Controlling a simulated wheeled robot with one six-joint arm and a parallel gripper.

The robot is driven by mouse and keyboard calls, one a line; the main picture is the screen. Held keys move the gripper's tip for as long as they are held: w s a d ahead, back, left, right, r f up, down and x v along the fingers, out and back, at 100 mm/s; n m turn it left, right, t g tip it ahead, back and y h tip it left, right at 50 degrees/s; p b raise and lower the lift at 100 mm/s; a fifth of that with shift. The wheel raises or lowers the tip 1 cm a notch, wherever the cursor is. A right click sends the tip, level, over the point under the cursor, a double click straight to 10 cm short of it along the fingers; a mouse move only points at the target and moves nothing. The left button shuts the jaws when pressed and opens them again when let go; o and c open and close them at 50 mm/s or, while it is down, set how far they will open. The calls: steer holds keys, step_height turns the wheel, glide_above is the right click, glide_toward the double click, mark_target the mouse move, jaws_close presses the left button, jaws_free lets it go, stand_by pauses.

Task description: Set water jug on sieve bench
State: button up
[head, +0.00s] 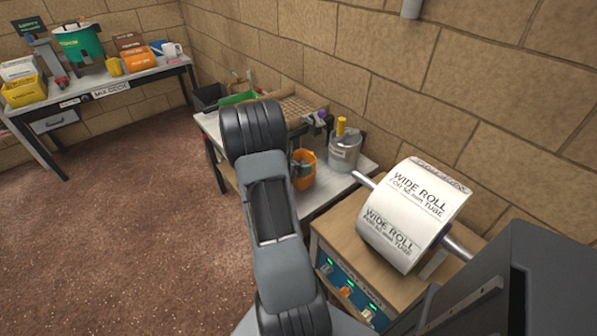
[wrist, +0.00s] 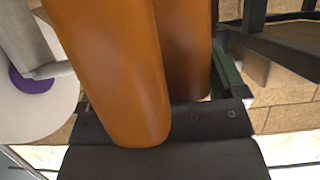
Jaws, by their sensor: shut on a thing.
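An orange vessel (head: 303,180), which I take as the water jug, is at the front of the sieve bench (head: 337,186). My gripper (head: 299,160) shows as a small grey shape against it and is shut on it. I cannot tell whether its base touches the bench top. In the wrist view the jug's rounded orange parts (wrist: 115,70) fill the middle, very close to the camera, in front of the dark gripper body. My arm hides part of the bench.
A grey bucket (head: 344,153) stands right of the jug, and a brown woven sieve (head: 296,108) lies behind. A large white paper roll (head: 412,212) on a wooden cabinet is close on the right. The mix deck (head: 112,85) stands far left, with open floor between.

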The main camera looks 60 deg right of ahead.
steer(key=shift+d+f, duration=0.25)
steer(key=shift+f, duration=0.2)
steer(key=shift+d+f+b, duration=0.15)
steer(key=shift+f+b, duration=0.3)
steer(key=shift+f, duration=1.15)
